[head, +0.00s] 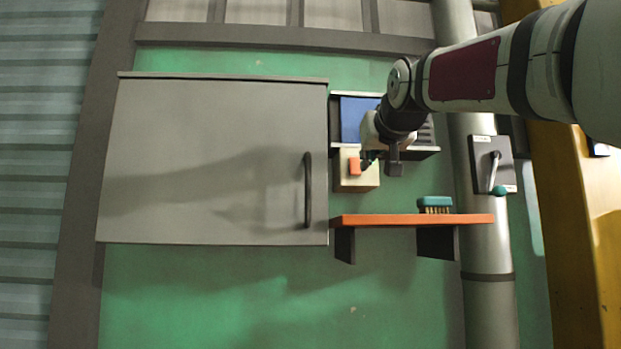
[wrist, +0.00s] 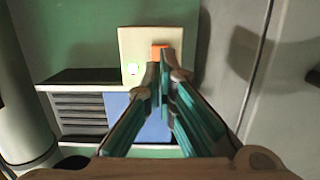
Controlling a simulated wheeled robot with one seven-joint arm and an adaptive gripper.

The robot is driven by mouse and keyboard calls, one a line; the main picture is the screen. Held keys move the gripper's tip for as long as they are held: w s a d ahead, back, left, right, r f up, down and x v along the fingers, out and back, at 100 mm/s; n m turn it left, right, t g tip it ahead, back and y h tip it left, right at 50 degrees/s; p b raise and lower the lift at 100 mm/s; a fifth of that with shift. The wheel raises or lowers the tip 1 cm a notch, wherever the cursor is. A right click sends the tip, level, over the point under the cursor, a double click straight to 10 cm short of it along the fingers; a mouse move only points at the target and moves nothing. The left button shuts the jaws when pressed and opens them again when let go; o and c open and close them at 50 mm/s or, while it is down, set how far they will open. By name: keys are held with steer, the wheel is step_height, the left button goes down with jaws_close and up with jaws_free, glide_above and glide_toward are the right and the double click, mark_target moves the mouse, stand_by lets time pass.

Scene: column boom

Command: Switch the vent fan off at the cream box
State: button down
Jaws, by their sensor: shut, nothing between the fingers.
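The cream box (head: 356,182) is mounted on the green wall, just right of the grey cabinet. It also shows in the wrist view (wrist: 136,42). An orange switch (head: 354,166) is on its face, and the wrist view shows the switch (wrist: 159,50) partly hidden behind my fingertips. A small round light (wrist: 133,68) on the box glows whitish green. My gripper (head: 368,159) is shut and empty, its fingertips (wrist: 163,75) right at the switch. I cannot tell whether they touch it.
The grey cabinet (head: 210,150) with a dark handle (head: 308,190) stands at left. A blue panel (head: 355,118) is above the box. An orange shelf (head: 385,220) below holds a teal brush (head: 434,203). A lever box (head: 482,165) is on the pipe (head: 488,245) at right.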

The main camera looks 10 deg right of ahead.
mark_target(355, 166)
steer(key=w, duration=0.2)
steer(key=w+p, duration=0.1)
steer(key=w, duration=0.2)
steer(key=w+f, duration=0.1)
steer(key=w, duration=0.1)
steer(key=shift+w+p, duration=0.25)
steer(key=shift+p, duration=0.1)
steer(key=shift+w+f+b, duration=0.1)
steer(key=shift+b, duration=0.2)
